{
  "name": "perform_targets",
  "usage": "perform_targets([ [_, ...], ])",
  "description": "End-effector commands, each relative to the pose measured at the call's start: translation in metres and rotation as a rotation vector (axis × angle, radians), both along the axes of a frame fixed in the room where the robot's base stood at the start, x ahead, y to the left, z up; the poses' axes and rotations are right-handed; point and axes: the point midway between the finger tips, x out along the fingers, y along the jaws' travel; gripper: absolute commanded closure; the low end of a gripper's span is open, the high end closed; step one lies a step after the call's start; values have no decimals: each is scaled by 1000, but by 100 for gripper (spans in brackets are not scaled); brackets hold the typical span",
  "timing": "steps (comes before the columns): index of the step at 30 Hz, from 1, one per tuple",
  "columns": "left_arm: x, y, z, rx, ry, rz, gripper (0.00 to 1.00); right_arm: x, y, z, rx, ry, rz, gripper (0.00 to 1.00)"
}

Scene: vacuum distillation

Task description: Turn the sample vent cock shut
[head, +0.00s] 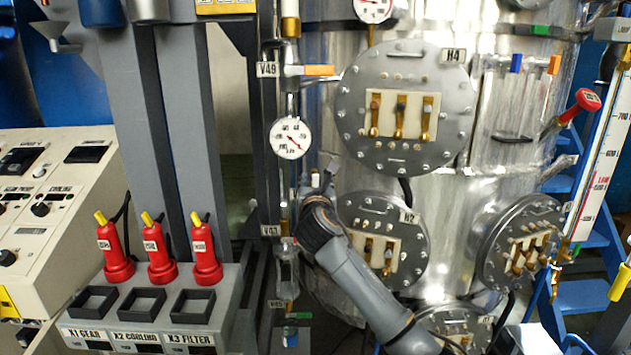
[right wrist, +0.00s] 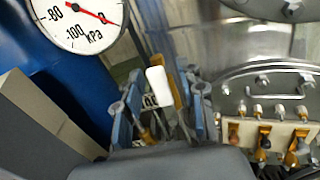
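I cannot tell whether either finger touches the handle. No tag reading "sample vent" is legible, so I cannot confirm which cock this is. In the head view the gripper hides most of this spot. My left gripper is not in view.
A round gauge (head: 290,137) and the orange-handled valve V49 (head: 318,70) are above the gripper. The vessel's bolted flange H4 (head: 405,150) is close on the right. Red plugs (head: 160,262) stand on a grey box (head: 228,300) at left.

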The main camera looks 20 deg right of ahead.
Motion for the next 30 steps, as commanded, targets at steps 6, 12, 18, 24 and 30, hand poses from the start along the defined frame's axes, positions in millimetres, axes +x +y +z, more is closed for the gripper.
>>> perform_targets([
  [6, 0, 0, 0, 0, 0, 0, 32, 0, 0, 0, 0, 0, 0, 73],
  [12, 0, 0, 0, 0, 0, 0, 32, 0, 0, 0, 0, 0, 0, 100],
  [18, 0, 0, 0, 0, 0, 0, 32, 0, 0, 0, 0, 0, 0, 100],
  [24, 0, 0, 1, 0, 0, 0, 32, -1, -2, 0, 25, -6, 0, 100],
  [30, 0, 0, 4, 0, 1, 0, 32, -2, -7, -1, 114, -32, -1, 100],
])
